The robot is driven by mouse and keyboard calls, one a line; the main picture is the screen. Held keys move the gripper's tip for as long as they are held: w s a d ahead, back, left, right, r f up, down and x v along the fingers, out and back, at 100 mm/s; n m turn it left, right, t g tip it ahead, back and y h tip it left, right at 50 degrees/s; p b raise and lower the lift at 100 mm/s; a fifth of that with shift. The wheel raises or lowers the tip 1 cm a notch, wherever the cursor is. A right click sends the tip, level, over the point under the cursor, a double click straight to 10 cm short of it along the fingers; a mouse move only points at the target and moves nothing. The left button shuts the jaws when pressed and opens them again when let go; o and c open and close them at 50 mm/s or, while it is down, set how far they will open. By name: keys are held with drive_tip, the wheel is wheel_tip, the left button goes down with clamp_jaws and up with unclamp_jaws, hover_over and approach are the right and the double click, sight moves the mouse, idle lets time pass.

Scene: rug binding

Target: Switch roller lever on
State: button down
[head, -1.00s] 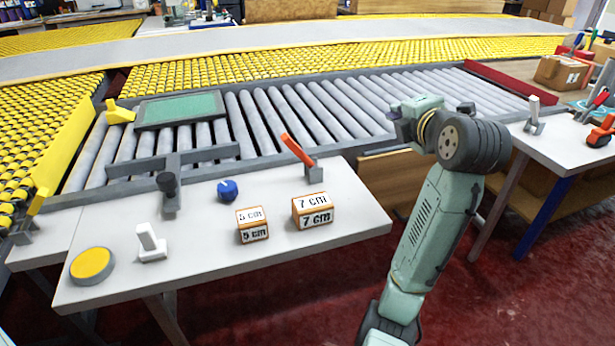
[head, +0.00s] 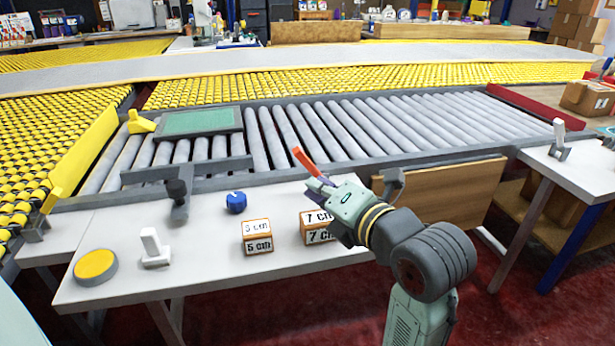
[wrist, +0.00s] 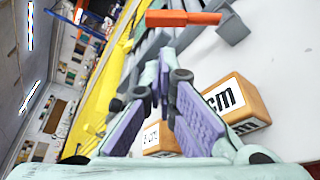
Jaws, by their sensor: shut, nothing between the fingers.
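A lever with a red-orange handle (head: 309,163) stands at the back edge of the white table, beside the roller conveyor. Its handle tilts up to the left in the head view, and its base is largely hidden behind my gripper (head: 319,187). In the wrist view the handle (wrist: 182,18) lies across the top, just beyond the fingertips (wrist: 165,68), with its grey base (wrist: 232,28) to the right. My gripper is shut and empty, close to the lever; contact cannot be told. A white lever (head: 154,248) and a black-knobbed lever (head: 178,190) stand further left.
The 7 cm box (head: 316,229) sits right below my gripper, with the 5 cm box (head: 257,237) beside it. A blue knob (head: 236,202) and a yellow button (head: 96,265) are on the table (head: 200,276). Rollers (head: 290,135) lie behind.

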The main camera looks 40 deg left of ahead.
sight(311, 167)
drive_tip(key=a+p, duration=0.1)
drive_tip(key=p, duration=0.3)
drive_tip(key=shift+w+a+r, duration=0.15)
drive_tip(key=shift+w+a, duration=0.2)
drive_tip(key=shift+a, duration=0.05)
drive_tip(key=x, duration=0.5)
drive_tip(key=p+x, duration=0.1)
drive_tip(key=x, duration=0.1)
drive_tip(key=shift+w+a+f, duration=0.15)
drive_tip(key=shift+a+f, duration=0.05)
drive_tip(key=shift+f, duration=0.15)
drive_tip(key=shift+w, duration=0.15)
drive_tip(key=shift+d, duration=0.1)
